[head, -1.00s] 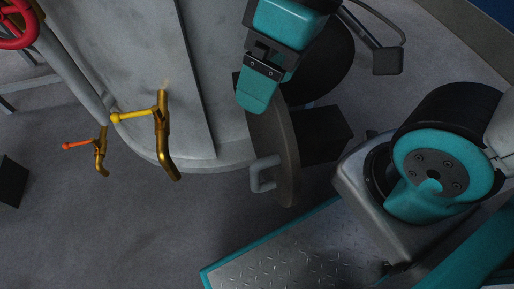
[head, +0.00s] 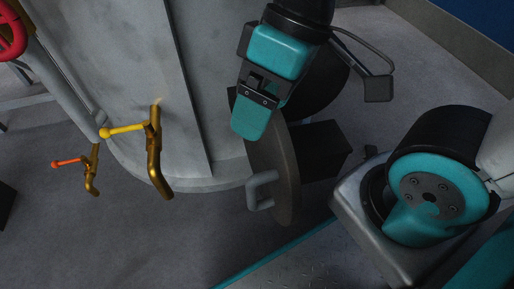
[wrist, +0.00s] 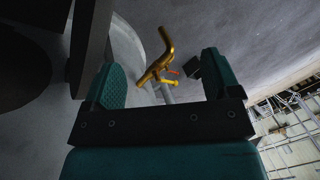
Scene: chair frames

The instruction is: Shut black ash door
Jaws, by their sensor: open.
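The dark ash door (head: 270,165) is a thick rounded plate with a grey handle (head: 261,190) on its left face. It stands open, swung out from the lower right of the grey boiler (head: 130,75). My gripper (head: 252,112) is open and empty, above and slightly left of the door in the head view. In the head view its near teal finger overlaps the door's upper edge; I cannot tell whether they touch. In the wrist view the two teal fingers of my gripper (wrist: 162,82) are wide apart, with a dark plate edge (wrist: 92,40) left of them.
A brass tap with a yellow lever (head: 154,150) and a smaller one with an orange lever (head: 92,170) stick out at left. A red wheel (head: 10,35) is at upper left. A black box (head: 322,148) lies right of the door. Floor below the taps is clear.

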